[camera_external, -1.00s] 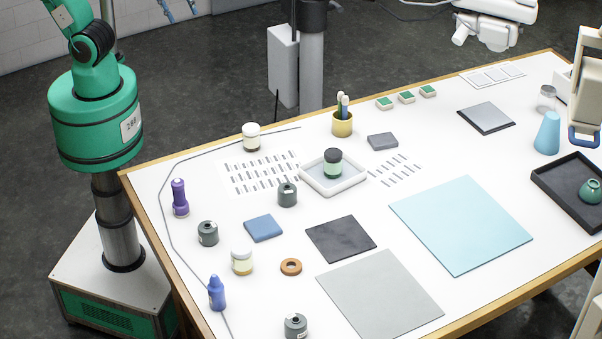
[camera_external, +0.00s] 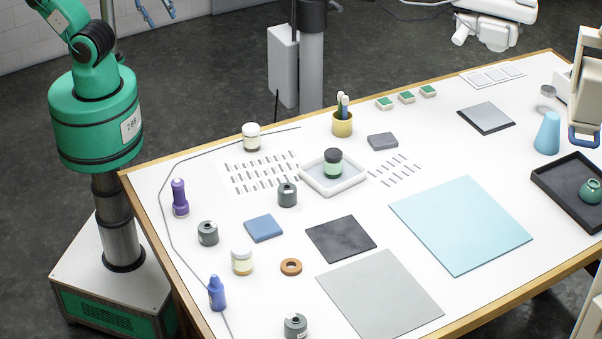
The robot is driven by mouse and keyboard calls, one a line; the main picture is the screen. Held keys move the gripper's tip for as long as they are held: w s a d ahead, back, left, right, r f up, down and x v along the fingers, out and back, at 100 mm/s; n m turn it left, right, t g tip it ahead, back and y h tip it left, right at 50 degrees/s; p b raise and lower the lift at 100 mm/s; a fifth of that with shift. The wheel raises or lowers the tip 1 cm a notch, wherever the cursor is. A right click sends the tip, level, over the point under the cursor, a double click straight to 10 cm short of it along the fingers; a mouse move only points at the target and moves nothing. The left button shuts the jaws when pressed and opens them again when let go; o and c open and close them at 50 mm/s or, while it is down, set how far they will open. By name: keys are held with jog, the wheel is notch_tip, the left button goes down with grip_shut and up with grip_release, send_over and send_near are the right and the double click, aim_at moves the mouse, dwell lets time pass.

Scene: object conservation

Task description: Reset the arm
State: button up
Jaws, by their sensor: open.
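My green arm (camera_external: 96,118) stands at the left, off the table corner, with its upper links running up out of the top edge. My gripper (camera_external: 160,17) shows only in part at the top left. Its two blue fingers are spread apart with nothing visible between them. It is over the floor side, well clear of the table. The rest of the gripper and the wrist are cut off by the frame.
The white table (camera_external: 400,265) holds a tray (camera_external: 312,183) with a dark-lidded jar, a yellow pen cup (camera_external: 342,124), a purple bottle (camera_external: 180,197), a blue bottle (camera_external: 217,292), a blue cone (camera_external: 547,134) and flat mats. A pale machine (camera_external: 588,90) stands at the right edge.

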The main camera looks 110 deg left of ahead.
notch_tip(320, 180, down, 16)
jog(key=b, duration=1.5)
jog(key=shift+b, duration=0.35)
